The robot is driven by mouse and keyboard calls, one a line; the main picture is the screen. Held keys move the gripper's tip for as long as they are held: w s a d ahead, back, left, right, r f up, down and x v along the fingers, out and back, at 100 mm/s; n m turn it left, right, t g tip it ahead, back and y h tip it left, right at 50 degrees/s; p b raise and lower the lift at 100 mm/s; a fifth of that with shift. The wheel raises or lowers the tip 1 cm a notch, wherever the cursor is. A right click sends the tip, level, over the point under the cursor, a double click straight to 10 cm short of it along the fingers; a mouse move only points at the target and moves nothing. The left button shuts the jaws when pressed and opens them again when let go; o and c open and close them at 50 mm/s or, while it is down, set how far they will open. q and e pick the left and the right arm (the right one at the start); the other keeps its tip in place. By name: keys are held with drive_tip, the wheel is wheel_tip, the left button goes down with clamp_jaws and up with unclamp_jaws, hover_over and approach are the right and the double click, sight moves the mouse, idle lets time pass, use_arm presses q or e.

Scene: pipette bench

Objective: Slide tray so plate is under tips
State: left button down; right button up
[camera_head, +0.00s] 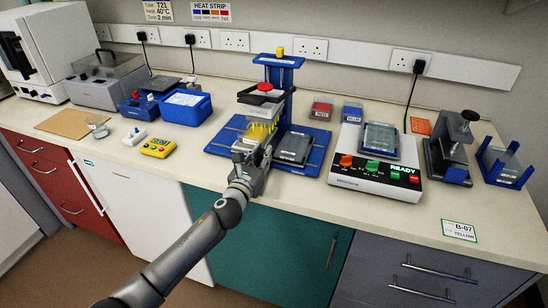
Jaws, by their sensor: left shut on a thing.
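A blue pipetting stand (289,96) rises at mid bench from a blue base (223,136). A pale head block with a red and black top (265,89) sits on its column, above a group of yellow tips (259,131). A dark grey plate-like piece (294,147) lies on the base to the right of the tips. My left gripper (250,163) is at the front of the base, just below the tips, and is shut on what appears to be the tray's front. Its fingers and wrist hide the grip and part of the tray. My right gripper is out of view.
A white READY device (376,175) stands right of the stand, with a clamp-like device (449,150) and a blue holder (507,166) further right. A yellow timer (158,148) and blue bin (186,108) are left. The front bench strip is mostly clear.

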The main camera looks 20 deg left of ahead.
use_arm(q)
drive_tip(key=a, duration=0.8)
drive_tip(key=shift+w+a+f+b, duration=0.1)
drive_tip(key=shift+w+a+b, duration=0.05)
drive_tip(key=shift+a+b, duration=0.2)
drive_tip(key=shift+a, duration=0.25)
drive_tip(key=c, duration=1.3)
unclamp_jaws()
drive_tip(key=shift+a, duration=0.15)
drive_tip(key=shift+s, duration=0.35)
drive_tip(key=s, duration=1.1)
drive_tip(key=shift+s+a, duration=0.15)
drive_tip(key=shift+s, duration=0.05)
